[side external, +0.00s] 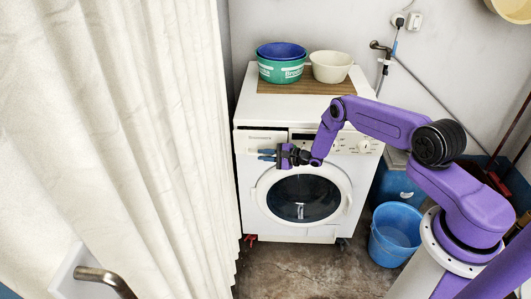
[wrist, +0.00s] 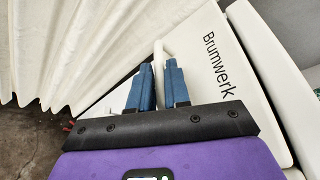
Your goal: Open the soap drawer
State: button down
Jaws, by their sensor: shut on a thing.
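The white washing machine (side external: 245,185) stands against the back wall. Its soap drawer (side external: 262,139) is the white front at the upper left, with the word Brumwerk on it; this front also fills the middle right of the wrist view (wrist: 205,70). My gripper (side external: 266,155) is at the drawer's lower edge, its blue fingers pointing left. In the wrist view, my gripper (wrist: 157,85) is shut on a slim white handle (wrist: 158,58) of the drawer, between the two fingers.
A white curtain (side external: 120,130) hangs close on the left of the machine. Basins (side external: 280,72) and a cream bowl (side external: 331,66) stand on a board on top. The round door (side external: 303,198) is just below my gripper. A blue bucket (side external: 395,235) stands on the floor at right.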

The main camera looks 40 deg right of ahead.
jog(key=s+a, duration=1.1)
jog(key=shift+s, duration=0.1)
jog(key=c, duration=1.2)
grip_release()
jog(key=shift+o, duration=0.2)
jog(key=shift+s, duration=0.1)
jog(key=v, duration=1.7)
jog(key=shift+s, duration=0.1)
